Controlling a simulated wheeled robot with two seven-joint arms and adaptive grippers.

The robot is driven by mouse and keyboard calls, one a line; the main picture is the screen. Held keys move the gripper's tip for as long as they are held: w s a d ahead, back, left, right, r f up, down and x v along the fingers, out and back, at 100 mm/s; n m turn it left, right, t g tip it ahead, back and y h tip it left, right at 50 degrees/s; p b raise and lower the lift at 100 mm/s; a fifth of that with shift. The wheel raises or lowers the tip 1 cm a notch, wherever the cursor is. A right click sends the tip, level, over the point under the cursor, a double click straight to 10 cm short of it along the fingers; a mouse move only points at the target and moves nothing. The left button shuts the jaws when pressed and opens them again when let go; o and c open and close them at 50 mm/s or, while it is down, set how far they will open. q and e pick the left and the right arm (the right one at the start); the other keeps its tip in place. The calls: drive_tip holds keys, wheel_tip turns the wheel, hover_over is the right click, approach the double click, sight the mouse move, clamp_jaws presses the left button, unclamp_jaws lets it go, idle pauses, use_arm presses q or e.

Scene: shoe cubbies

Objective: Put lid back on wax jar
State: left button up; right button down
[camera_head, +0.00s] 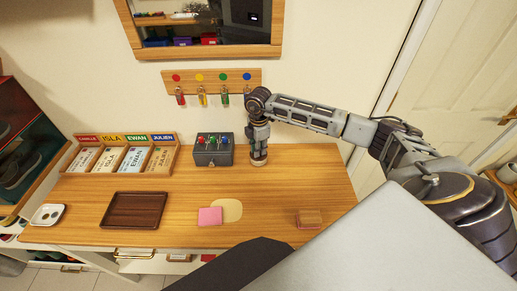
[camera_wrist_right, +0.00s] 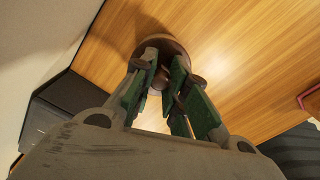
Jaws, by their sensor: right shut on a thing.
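My right gripper (camera_head: 259,143) points down at the back of the wooden table, just right of the grey box. It is shut on a round brown lid (camera_wrist_right: 151,44), and its green-padded fingers (camera_wrist_right: 164,72) close around the middle of the lid in the right wrist view. In the head view a small brownish round piece (camera_head: 258,160) shows right under the fingertips. I cannot tell whether this is the lid alone or the lid over the wax jar. No separate jar is clear to see. My left gripper is not in view.
The grey box (camera_head: 213,158) with coloured knobs stands close left of my right gripper. Key hooks hang behind.

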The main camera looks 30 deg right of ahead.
idle(0.8)
drive_tip(key=c, duration=1.3)
unclamp_jaws()
drive_tip(key=shift+c, duration=0.2)
drive_tip(key=o, duration=0.5)
drive_tip(key=shift+r, duration=0.2)
drive_tip(key=shift+r+p, duration=2.35)
drive_tip(key=shift+r, duration=1)
